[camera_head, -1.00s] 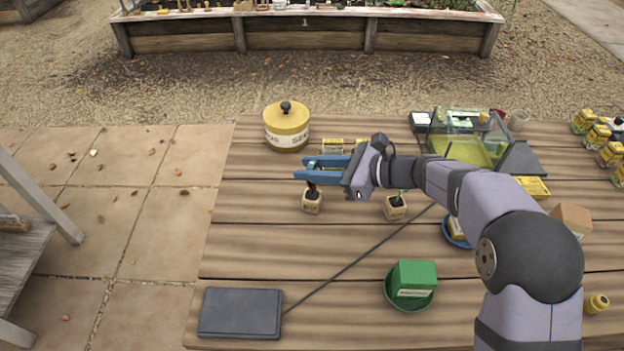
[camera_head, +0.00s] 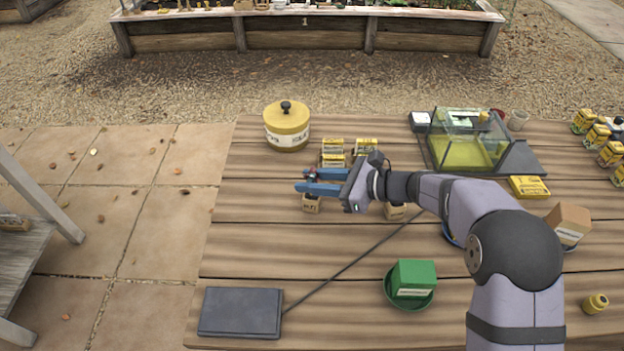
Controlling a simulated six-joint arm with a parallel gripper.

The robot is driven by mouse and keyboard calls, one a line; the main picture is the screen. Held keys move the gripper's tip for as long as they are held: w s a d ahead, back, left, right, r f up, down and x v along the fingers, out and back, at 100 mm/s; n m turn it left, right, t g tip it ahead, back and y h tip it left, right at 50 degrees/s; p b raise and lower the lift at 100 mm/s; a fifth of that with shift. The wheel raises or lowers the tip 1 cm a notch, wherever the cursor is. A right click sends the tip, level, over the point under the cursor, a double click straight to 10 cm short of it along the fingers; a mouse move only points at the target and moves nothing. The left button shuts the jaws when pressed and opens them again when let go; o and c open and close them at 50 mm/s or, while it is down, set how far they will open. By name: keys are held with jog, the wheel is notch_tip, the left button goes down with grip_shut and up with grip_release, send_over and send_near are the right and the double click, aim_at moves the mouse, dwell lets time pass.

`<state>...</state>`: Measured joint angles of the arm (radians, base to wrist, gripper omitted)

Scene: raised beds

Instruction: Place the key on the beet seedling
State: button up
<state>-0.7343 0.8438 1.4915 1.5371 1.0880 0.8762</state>
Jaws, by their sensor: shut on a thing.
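My gripper (camera_head: 311,181) has blue fingers and reaches left over the table. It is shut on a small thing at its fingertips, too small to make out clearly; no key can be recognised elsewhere. Just below the fingertips in the picture is a small tan labelled pot (camera_head: 311,204). Dark reddish bits (camera_head: 311,174) show at the fingertips, and I cannot tell whether they are leaves of this pot's plant or part of the held thing. A second tan pot (camera_head: 396,212) is partly hidden behind my arm. Which pot holds the beet seedling cannot be read.
A yellow lidded tin (camera_head: 287,127) stands behind left, with yellow packets (camera_head: 333,146) to its right. A glass-sided box (camera_head: 465,145) stands at the back right. A green box (camera_head: 413,278) sits on a green dish, and a dark slab (camera_head: 240,312) lies front left.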

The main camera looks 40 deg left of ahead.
jog(key=o, duration=1.1)
jog(key=shift+c, duration=0.2)
jog(key=shift+r+p, duration=0.25)
jog(key=shift+p, duration=0.05)
jog(key=shift+w+d, duration=0.2)
jog(key=shift+d, duration=0.1)
jog(key=b+v, duration=0.2)
jog(key=v, duration=0.9)
jog(key=shift+d, duration=0.2)
